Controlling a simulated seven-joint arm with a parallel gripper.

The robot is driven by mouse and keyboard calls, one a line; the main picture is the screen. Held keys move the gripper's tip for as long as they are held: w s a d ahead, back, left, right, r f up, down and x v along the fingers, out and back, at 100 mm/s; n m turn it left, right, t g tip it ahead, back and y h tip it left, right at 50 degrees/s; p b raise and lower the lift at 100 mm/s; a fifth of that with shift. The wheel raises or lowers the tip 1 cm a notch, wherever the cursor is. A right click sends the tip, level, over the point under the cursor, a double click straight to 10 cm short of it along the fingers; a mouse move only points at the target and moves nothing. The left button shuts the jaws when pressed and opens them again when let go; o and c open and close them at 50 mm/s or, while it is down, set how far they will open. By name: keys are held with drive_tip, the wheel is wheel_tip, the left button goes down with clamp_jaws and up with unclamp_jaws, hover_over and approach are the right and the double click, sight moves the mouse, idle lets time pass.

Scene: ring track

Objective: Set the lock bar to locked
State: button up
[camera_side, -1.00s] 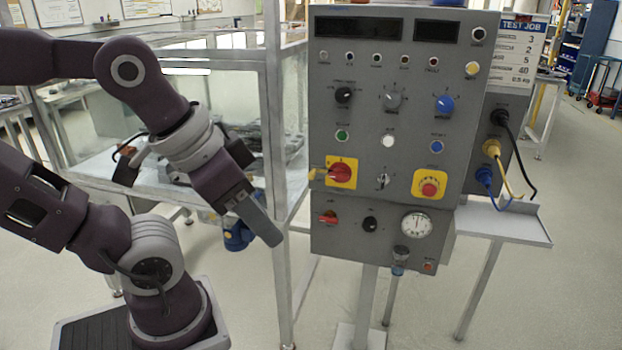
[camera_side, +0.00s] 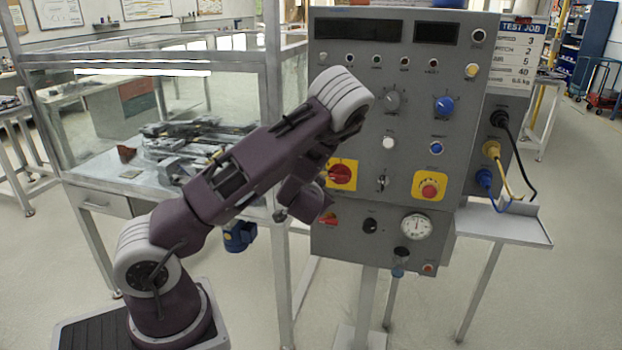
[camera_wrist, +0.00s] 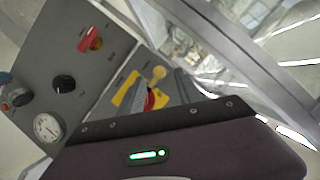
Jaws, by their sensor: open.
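A yellow plate carries a red rotary switch (camera_side: 341,176) at the left side of the grey panel. A small yellow rounded tab (camera_wrist: 158,72) sticks out beside the red switch in the wrist view and looks like the lock bar. My gripper (camera_wrist: 156,88) is open, with one grey finger on each side of the yellow tab and red switch in the wrist view. I cannot tell whether the fingers touch anything.
A red-handled switch (camera_wrist: 90,40), a black knob (camera_wrist: 64,83) and a gauge (camera_wrist: 47,127) sit lower on the panel. A red emergency button (camera_side: 429,188) on yellow is to the right. The glass enclosure's metal post (camera_side: 271,110) stands close to the left of my wrist.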

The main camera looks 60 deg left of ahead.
drive_tip(key=x, duration=0.5)
drive_tip(key=shift+w+a+f, duration=0.15)
drive_tip(key=shift+w+a, duration=0.05)
drive_tip(key=shift+a, duration=0.1)
clamp_jaws()
idle(1.0)
